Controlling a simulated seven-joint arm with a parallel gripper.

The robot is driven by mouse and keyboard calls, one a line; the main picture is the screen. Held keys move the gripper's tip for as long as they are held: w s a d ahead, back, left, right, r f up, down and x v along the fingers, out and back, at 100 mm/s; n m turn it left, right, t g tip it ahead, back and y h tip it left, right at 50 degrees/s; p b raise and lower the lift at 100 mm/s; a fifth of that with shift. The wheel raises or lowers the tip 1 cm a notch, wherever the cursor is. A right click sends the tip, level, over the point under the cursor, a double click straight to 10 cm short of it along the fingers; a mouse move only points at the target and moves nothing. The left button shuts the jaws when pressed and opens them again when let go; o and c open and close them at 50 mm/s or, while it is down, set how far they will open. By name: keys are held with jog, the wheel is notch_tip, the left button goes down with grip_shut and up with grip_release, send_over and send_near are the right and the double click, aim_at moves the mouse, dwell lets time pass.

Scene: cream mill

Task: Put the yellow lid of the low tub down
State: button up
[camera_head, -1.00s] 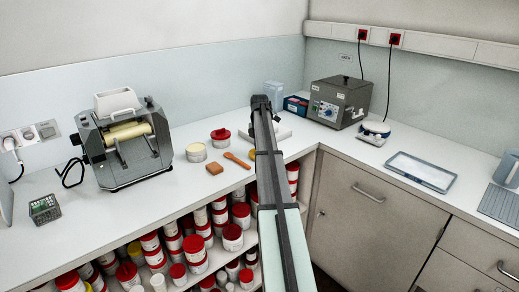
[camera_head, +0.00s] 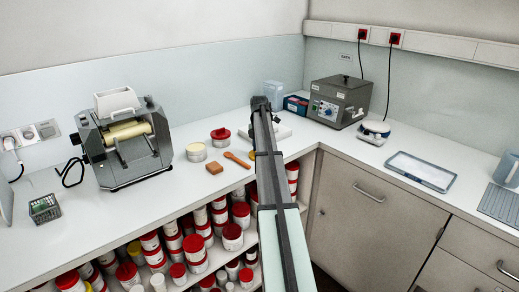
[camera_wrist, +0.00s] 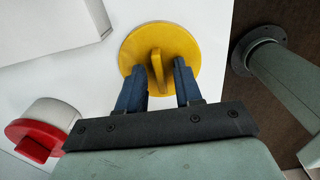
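The yellow lid (camera_wrist: 185,45), a round disc with an upright grip fin, lies over the white counter near its edge in the wrist view. In the head view only a small yellow bit (camera_head: 252,155) shows beside my arm. My gripper (camera_wrist: 160,75) is open, its two blue fingers on either side of the fin with a visible gap to each. I cannot tell if the lid rests fully on the counter. A low white tub (camera_head: 196,153) with a pale cream top stands to the left in the head view.
A red-lidded tub (camera_head: 220,138), a brown block (camera_head: 214,167) and an orange-brown spatula (camera_head: 236,160) are nearby. A roller mill (camera_head: 125,140) stands left, a grey bath (camera_head: 338,100) at the back right. Several red-lidded tubs fill the shelf below. The counter's front edge is close.

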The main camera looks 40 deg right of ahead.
notch_tip(320, 180, up, 12)
dwell(0.6)
jog(key=shift+r, duration=0.1)
